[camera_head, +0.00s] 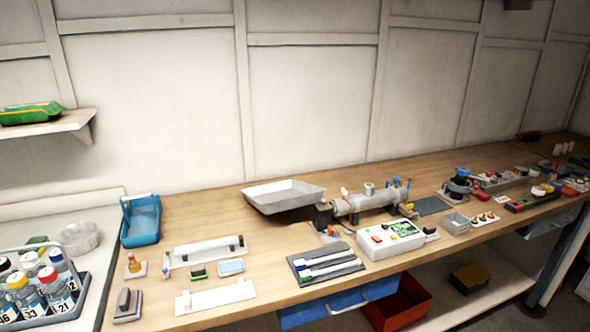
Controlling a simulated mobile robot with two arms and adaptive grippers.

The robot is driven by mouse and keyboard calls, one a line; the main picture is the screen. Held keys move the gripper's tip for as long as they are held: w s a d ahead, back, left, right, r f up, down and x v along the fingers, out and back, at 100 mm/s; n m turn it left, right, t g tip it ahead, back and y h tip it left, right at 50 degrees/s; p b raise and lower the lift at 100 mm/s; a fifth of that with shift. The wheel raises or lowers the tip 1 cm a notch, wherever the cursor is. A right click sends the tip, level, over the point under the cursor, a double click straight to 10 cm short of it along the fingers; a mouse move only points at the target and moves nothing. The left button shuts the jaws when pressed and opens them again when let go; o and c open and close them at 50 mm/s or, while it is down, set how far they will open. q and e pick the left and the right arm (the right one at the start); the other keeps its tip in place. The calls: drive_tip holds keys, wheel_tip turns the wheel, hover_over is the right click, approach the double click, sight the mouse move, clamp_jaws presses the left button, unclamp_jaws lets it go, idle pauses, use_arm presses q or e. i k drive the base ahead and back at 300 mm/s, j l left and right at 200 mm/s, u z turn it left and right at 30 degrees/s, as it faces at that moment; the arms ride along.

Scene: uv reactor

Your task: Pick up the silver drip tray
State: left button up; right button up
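The silver drip tray (284,190) is a shallow, light metal tray with sloped sides. It is on the wooden workbench (190,208) toward the wall, left of the metal reactor cylinder. A dark shadow shows beneath its front edge, and I cannot tell what supports it. It looks empty. Neither of my grippers is in view.
The reactor cylinder (362,203) with valves stands close to the tray's right. A white control box (390,238) and a dark grey mat with tubes (325,262) lie in front. A blue bin (140,220) stands at the left. Bare wood lies between bin and tray.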

sight(272, 198)
drive_tip(key=i+j+z, duration=0.15)
drive_tip(key=z, duration=0.15)
drive_tip(key=i+j+z, duration=0.1)
drive_tip(key=j+z, duration=0.2)
drive_tip(key=i+j+z, duration=0.1)
drive_tip(key=j+z, duration=0.2)
drive_tip(key=j, duration=0.1)
